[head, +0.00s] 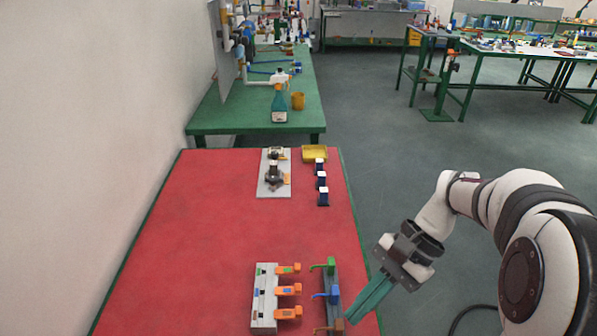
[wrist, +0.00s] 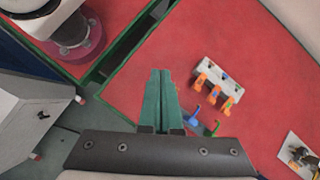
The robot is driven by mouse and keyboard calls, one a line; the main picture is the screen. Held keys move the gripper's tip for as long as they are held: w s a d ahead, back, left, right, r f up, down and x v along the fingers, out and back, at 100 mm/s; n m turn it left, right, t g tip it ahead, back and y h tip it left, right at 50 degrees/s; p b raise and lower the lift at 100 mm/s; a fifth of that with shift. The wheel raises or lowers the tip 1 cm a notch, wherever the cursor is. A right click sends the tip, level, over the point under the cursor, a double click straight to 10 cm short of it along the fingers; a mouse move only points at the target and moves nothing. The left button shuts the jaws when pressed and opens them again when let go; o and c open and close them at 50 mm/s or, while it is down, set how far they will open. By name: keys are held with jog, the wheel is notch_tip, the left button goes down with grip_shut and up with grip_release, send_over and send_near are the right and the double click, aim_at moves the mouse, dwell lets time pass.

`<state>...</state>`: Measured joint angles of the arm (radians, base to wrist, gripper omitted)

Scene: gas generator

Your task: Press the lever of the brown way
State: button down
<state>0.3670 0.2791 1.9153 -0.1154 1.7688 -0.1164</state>
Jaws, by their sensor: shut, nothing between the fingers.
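In the head view, a brown lever (head: 327,329) stands at the near end of a dark rail (head: 330,280), partly cut off by the bottom edge. A blue lever (head: 328,294) and a green lever (head: 326,266) stand farther along the same rail. My gripper (head: 351,318) is shut and empty, its green fingers pointing down and left with tips just right of the brown lever. I cannot tell whether they touch. In the wrist view, my gripper (wrist: 160,73) is shut; the blue lever (wrist: 195,112) and green lever (wrist: 214,128) show to its right. The brown lever is mostly hidden there.
A grey block (head: 264,300) with orange-handled valves (head: 287,290) stands left of the rail. Small dark blue parts (head: 321,181), a yellow tray (head: 314,154) and a mounted fitting (head: 274,175) are farther back. The red tabletop (head: 190,250) is clear on the left.

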jog(key=w+d+f+m+t+y, duration=0.3)
jog(key=w+d+f+m+y, duration=0.4)
jog(key=d+f, duration=0.6)
jog(key=shift+w+f+y, duration=0.3)
jog(key=shift+w+f, duration=0.5)
jog(key=shift+w, duration=0.2)
jog(key=shift+a, duration=0.1)
send_near(288, 312)
jog(key=a+f, duration=0.2)
jog(key=s+a+f, duration=0.1)
jog(key=a+f, duration=0.1)
jog(key=shift+s, duration=0.2)
jog(key=shift+r, duration=0.1)
